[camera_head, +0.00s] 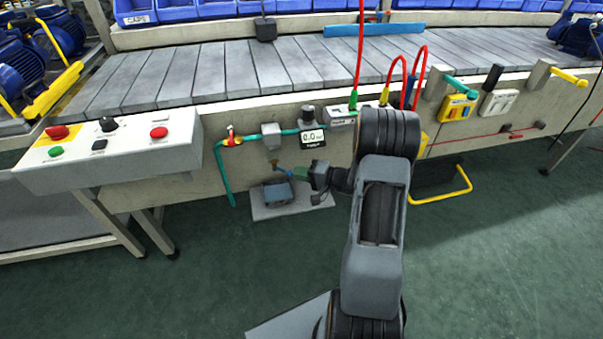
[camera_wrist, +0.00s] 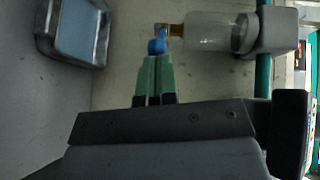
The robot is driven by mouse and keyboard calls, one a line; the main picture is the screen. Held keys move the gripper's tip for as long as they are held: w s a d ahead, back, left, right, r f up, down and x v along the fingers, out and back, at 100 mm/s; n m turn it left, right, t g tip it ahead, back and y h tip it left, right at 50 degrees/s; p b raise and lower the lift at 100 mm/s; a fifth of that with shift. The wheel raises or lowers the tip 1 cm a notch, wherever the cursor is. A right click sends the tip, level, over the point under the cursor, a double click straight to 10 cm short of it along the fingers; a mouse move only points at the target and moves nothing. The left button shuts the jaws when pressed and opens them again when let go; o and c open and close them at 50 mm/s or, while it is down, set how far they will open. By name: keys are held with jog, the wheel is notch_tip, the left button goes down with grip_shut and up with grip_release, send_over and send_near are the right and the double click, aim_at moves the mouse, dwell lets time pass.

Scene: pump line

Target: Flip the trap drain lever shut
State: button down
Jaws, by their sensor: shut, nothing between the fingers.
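The trap has a grey body (camera_head: 271,130) on the teal pipe. In the wrist view its clear bowl (camera_wrist: 212,31) ends in a brass drain fitting (camera_wrist: 177,31). The small blue drain lever (camera_wrist: 157,46) is at that fitting; it also shows in the head view (camera_head: 285,171). My gripper (camera_wrist: 155,60) has green fingertips held together, with nothing between them. Its tips are right at the lever's end, and I cannot tell whether they touch. In the head view my gripper (camera_head: 299,173) is just right of the lever, below the trap.
A small grey box with a blue inside (camera_head: 277,194) stands on a pale plate below the lever. The teal pipe (camera_head: 227,178) drops at the left, with a red-and-yellow valve (camera_head: 232,135) above. A gauge reading 0.0 (camera_head: 312,137) is at the right. The control panel (camera_head: 110,150) is further left.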

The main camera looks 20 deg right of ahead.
jog(key=shift+s+a+b, duration=0.4)
jog(key=shift+a+b, duration=0.15)
jog(key=shift+b, duration=0.1)
